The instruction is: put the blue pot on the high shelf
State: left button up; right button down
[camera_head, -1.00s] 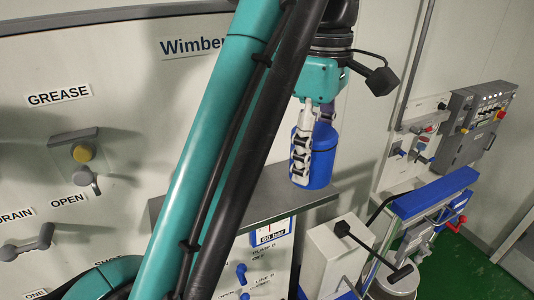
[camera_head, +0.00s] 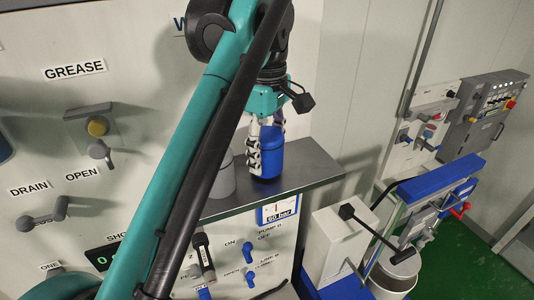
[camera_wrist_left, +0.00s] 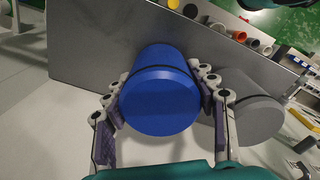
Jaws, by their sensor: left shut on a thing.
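The blue pot (camera_head: 269,158) is upright in my left gripper (camera_head: 266,145), over the dark grey high shelf (camera_head: 312,168). Its base is at the shelf surface or just above it; I cannot tell if it touches. In the left wrist view the blue pot (camera_wrist_left: 160,98) sits between the two fingers of the left gripper (camera_wrist_left: 163,108), which are closed on its sides. The shelf (camera_wrist_left: 90,50) spreads behind it there. My right gripper is not in view.
A grey pot (camera_head: 223,178) stands close to the left of the blue one; it also shows in the wrist view (camera_wrist_left: 250,108). The shelf's right end is bare. Below are valve handles (camera_head: 248,252) and a white box (camera_head: 338,245). A wall (camera_head: 350,80) rises behind.

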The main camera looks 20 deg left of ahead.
pick_arm(q)
jog(key=shift+w+f, duration=0.1)
jog(key=shift+f, duration=0.25)
jog(key=shift+f, duration=0.1)
jog(key=o, duration=1.3)
jog(key=shift+o, duration=0.2)
notch_tip(320, 180, up, 11)
jog(key=shift+f+p, duration=0.1)
jog(key=shift+p, duration=0.75)
jog(key=shift+r+p, duration=0.3)
jog(key=shift+r, duration=0.45)
